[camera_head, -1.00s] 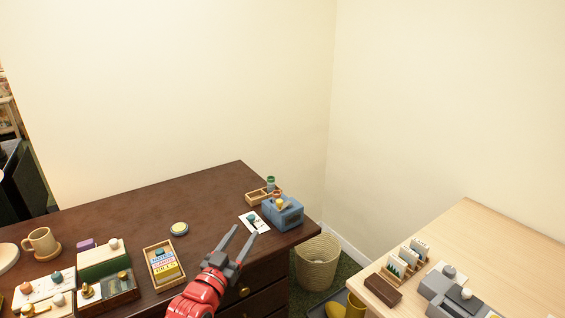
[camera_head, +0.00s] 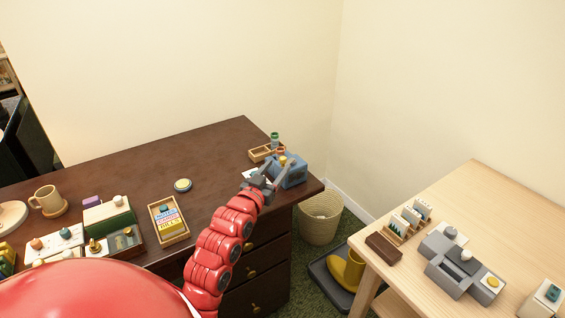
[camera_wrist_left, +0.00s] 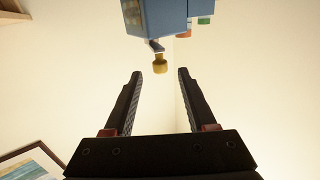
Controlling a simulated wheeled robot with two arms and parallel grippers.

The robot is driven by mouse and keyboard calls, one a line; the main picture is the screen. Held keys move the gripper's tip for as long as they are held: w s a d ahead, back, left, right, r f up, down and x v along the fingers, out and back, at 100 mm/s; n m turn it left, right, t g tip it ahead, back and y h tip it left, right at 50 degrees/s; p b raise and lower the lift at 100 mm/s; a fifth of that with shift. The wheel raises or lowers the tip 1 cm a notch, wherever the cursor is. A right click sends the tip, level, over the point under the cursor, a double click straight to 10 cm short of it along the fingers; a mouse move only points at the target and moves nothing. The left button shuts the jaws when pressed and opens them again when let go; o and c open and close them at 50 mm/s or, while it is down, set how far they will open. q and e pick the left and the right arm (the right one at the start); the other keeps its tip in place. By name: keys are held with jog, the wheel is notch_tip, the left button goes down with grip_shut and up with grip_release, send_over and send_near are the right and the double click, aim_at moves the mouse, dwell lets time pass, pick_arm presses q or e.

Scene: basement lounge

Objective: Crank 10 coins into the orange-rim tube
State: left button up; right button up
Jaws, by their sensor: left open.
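The blue coin machine (camera_head: 292,172) stands at the right end of the dark desk, with a yellow crank knob (camera_head: 283,160) on its near side. The orange-rim tube (camera_head: 281,150) shows partly behind it, near a green-rim tube (camera_head: 275,137). My left gripper (camera_head: 275,171) is open in front of the machine. In the left wrist view, the yellow knob (camera_wrist_left: 160,65) lies in line with the gap between the open fingertips (camera_wrist_left: 160,74), with nothing gripped. The machine (camera_wrist_left: 158,16) and orange rim (camera_wrist_left: 184,35) appear above it. Coins cannot be made out. My right gripper is not in view.
A wooden tray (camera_head: 262,152) sits left of the machine. A card box (camera_head: 168,220), a round tin (camera_head: 183,185) and a mug (camera_head: 48,199) stand farther left on the desk. A wicker basket (camera_head: 319,217) stands on the floor. A pale table (camera_head: 500,205) is at right.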

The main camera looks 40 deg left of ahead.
aim_at(281, 162)
pick_arm(q)
jog(key=w, duration=0.4)
jog(key=shift+w+a, duration=0.4)
grip_shut()
